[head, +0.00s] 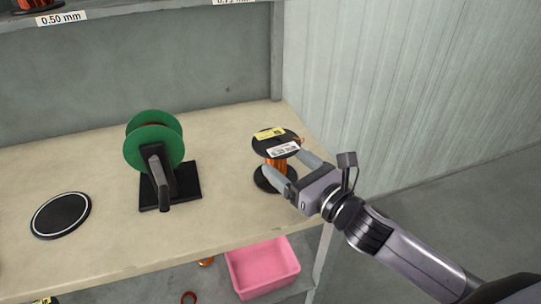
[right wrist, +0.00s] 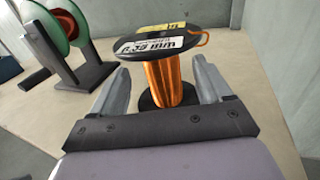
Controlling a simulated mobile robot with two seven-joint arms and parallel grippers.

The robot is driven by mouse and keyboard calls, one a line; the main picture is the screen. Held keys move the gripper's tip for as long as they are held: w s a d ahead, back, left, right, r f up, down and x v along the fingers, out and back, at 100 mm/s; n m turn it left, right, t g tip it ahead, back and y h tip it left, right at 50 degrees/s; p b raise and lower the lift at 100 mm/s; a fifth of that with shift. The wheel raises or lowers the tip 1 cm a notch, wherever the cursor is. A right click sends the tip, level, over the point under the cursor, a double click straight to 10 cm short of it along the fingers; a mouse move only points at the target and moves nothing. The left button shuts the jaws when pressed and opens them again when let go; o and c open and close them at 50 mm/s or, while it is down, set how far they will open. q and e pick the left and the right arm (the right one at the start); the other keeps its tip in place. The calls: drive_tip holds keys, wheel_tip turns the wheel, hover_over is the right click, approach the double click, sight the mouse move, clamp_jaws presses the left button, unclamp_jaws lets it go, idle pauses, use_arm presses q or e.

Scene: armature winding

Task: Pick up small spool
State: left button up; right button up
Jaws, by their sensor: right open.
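The small spool (head: 276,160) stands upright near the right end of the bench. It has black flanges, a copper wire core and labels on top. In the right wrist view the spool (right wrist: 164,80) stands between the two fingers, with a label that seems to read 0.35 mm and a loose wire end at the right. My right gripper (head: 293,168) is open, its fingers on either side of the copper core below the top flange. In the right wrist view gaps show between the fingers and the core. My left gripper is not in view.
A green reel on a black stand with a crank (head: 158,160) stands left of the spool. A round black disc (head: 61,215) lies farther left on the bench (head: 110,200). A pink bin (head: 262,268) sits below the bench. A wall (head: 390,80) rises to the right.

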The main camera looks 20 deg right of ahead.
drive_tip(key=shift+x, duration=3.2)
drive_tip(key=shift+d, duration=0.1)
drive_tip(key=c, duration=1.2)
